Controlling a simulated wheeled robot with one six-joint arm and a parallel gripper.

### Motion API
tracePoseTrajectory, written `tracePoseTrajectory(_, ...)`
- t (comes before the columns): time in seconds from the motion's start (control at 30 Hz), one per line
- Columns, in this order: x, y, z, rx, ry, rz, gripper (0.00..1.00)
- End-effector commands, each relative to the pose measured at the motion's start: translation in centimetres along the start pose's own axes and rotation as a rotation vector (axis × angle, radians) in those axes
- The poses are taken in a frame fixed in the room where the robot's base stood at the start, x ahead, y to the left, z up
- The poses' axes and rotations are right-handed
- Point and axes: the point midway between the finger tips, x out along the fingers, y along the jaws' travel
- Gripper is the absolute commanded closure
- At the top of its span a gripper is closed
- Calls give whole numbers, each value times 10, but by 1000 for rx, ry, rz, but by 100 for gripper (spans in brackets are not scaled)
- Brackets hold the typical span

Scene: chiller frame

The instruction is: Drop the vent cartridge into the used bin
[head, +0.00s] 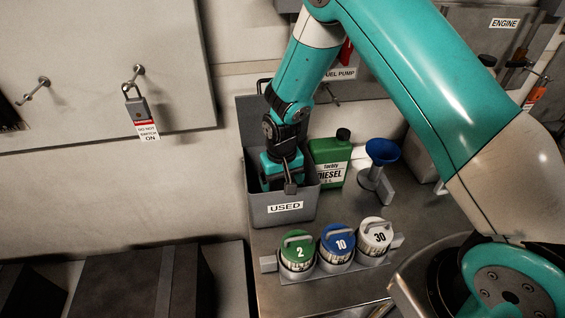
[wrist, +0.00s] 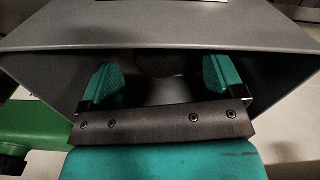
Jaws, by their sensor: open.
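The used bin (head: 284,218) is a grey open box with a "USED" label, standing on the metal bench against the wall. My gripper (head: 290,186) points down into it, partly hidden by the front wall. In the wrist view the bin (wrist: 160,32) surrounds my gripper (wrist: 158,82), whose two teal fingers are spread wide apart with nothing held between them. A dark rounded shape (wrist: 160,64) shows dimly inside the bin beyond the fingers. I cannot tell whether it is the vent cartridge. No cartridge is clearly visible elsewhere.
A green diesel can (head: 331,160) stands close to the bin's right side, with a blue funnel (head: 381,152) beyond it. A rack in front holds green "2" (head: 298,249), blue "10" (head: 338,243) and white "30" (head: 375,236) canisters. A padlock (head: 138,110) hangs on the left panel.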

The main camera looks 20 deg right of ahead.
Motion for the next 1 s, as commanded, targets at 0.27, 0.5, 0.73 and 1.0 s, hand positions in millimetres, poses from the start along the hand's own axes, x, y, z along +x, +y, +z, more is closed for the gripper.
tracePoseTrajectory(0.27,-59,0,-1,0,6,-1,12)
tracePoseTrajectory(0.5,-87,-1,1,-5,3,-5,12)
tracePoseTrajectory(0.73,-155,-18,45,-127,26,-101,12)
tracePoseTrajectory(1.0,-242,-38,162,-409,74,-266,12)
